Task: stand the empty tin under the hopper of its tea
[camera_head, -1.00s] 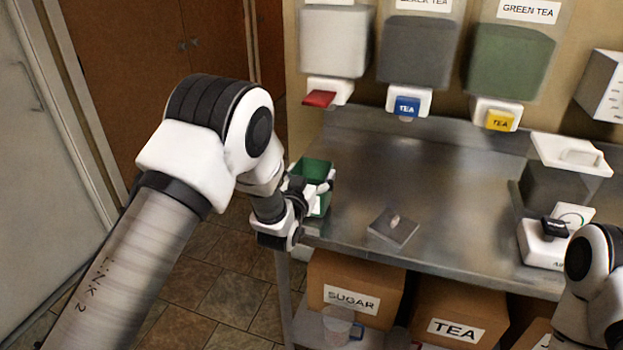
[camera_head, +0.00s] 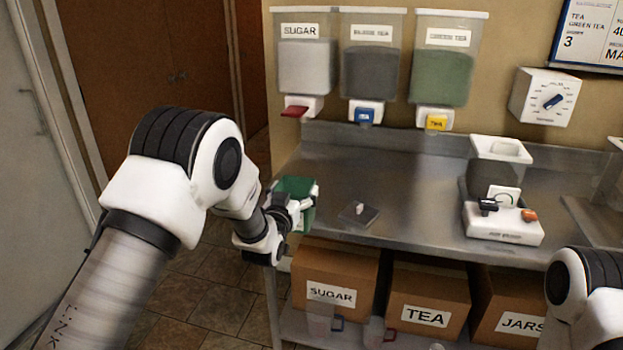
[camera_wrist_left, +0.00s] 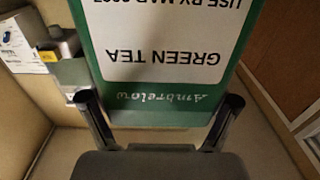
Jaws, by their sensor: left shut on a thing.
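A green tin (camera_head: 296,187) is in my left gripper (camera_head: 288,213) at the left end of the steel counter. Its inside shows from above in the head view; I cannot tell if it touches the counter. In the left wrist view, the tin (camera_wrist_left: 160,48) fills the space before my left gripper (camera_wrist_left: 160,105), its label reading GREEN TEA upside down. The green tea hopper (camera_head: 441,75), with green contents and a yellow tap (camera_head: 437,122), hangs on the wall, right of the tin. My right gripper is out of view; only part of that arm shows.
The sugar hopper (camera_head: 304,66) with a red tap and another tea hopper (camera_head: 370,70) with a blue tap hang left of the green tea one. Boxes sit below.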

